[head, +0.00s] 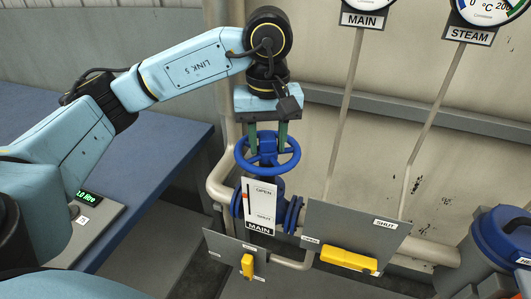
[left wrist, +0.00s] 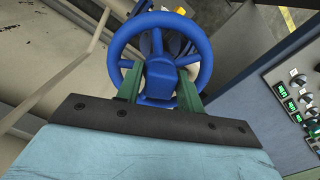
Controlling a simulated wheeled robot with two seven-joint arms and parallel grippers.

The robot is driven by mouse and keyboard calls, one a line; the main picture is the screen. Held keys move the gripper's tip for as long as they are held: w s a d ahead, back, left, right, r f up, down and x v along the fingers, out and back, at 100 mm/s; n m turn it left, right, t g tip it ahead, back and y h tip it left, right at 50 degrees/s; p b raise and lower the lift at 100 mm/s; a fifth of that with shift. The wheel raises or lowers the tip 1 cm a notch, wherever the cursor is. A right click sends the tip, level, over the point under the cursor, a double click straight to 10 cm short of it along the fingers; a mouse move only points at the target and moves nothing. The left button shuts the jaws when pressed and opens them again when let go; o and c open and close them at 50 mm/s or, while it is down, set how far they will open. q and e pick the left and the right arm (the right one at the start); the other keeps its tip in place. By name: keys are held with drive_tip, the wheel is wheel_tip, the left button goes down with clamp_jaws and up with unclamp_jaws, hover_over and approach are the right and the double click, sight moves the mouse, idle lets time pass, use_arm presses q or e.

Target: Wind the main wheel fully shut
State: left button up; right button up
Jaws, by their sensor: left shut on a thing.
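The blue main wheel (head: 287,163) lies roughly level on top of its blue valve, above a white OPEN/SHUT plate (head: 261,203) labelled MAIN. A red mark shows at the left edge of that plate, nearer its upper half. My left gripper (head: 268,145) comes down from above with its two green fingers inside the wheel. In the left wrist view the wheel (left wrist: 199,47) fills the upper middle. There the fingers of the left gripper (left wrist: 160,85) are closed on the wheel's central blue part. My right gripper is not in view.
A grey panel with a yellow lever (head: 348,259) marked OPEN and SHUT stands right of the valve. A smaller yellow handle (head: 248,266) is below. MAIN (head: 362,20) and STEAM (head: 469,34) gauges hang above. A blue table (head: 150,135) is at left.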

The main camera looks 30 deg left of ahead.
use_arm(q)
drive_tip(key=m+b, duration=0.4)
drive_tip(key=m, duration=0.5)
drive_tip(key=shift+m, duration=1.1)
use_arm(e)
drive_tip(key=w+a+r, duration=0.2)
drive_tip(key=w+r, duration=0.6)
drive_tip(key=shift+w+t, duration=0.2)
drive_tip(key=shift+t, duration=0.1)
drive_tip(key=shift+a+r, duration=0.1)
use_arm(q)
drive_tip(key=o, duration=0.8)
